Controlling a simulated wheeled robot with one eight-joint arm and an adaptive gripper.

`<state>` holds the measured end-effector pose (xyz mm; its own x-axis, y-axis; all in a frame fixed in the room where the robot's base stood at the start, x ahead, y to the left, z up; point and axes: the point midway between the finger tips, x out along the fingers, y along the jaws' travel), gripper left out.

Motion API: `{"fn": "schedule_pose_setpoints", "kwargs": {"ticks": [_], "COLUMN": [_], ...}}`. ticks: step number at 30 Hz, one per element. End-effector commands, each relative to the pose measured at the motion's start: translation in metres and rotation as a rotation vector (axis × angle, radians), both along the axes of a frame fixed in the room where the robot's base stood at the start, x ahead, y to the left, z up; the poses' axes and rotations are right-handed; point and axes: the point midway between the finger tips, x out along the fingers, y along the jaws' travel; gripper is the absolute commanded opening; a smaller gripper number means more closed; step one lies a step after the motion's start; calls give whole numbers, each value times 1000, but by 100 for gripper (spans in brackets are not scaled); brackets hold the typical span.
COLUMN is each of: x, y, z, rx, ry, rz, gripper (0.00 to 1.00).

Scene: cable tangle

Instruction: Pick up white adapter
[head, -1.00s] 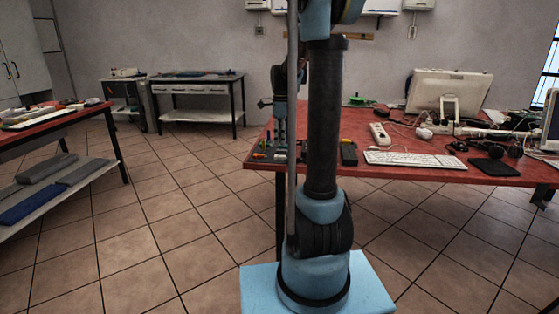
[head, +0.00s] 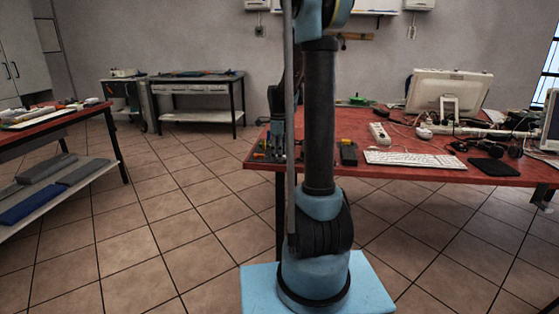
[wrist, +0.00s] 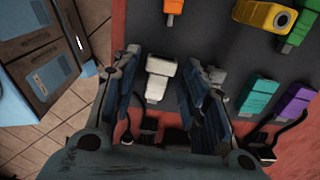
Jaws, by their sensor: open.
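The white adapter (wrist: 158,78) lies on a dark grey mat in the wrist view, with its narrower end toward my gripper's base. My gripper (wrist: 165,68) is open, with one finger to the left of the adapter and one to the right. The adapter shows in the gap between them, and the fingers look clear of its sides. How far the fingertips are above the mat is hard to tell. In the head view my gripper (head: 276,140) is low over the left end of the red table; the white adapter cannot be made out there.
Orange (wrist: 173,8), yellow (wrist: 264,13), teal (wrist: 258,97) and purple (wrist: 294,103) adapters lie nearby on the mat (wrist: 215,35). The red table (head: 400,176) also holds a white keyboard (head: 415,158), a power strip (head: 379,133), cables and a monitor (head: 448,90).

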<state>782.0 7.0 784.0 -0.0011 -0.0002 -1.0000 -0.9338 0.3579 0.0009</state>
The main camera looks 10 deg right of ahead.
Motion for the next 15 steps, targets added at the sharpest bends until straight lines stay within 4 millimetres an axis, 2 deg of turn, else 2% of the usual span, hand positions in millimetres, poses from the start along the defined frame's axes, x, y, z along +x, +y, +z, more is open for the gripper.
{"fn": "schedule_pose_setpoints", "kwargs": {"ticks": [2,6,15], "x": [0,0,0], "y": [0,0,0], "z": [0,0,1], "rx": [0,0,0], "ry": [0,0,0], "rz": [0,0,0], "gripper": [39,9,9]}}
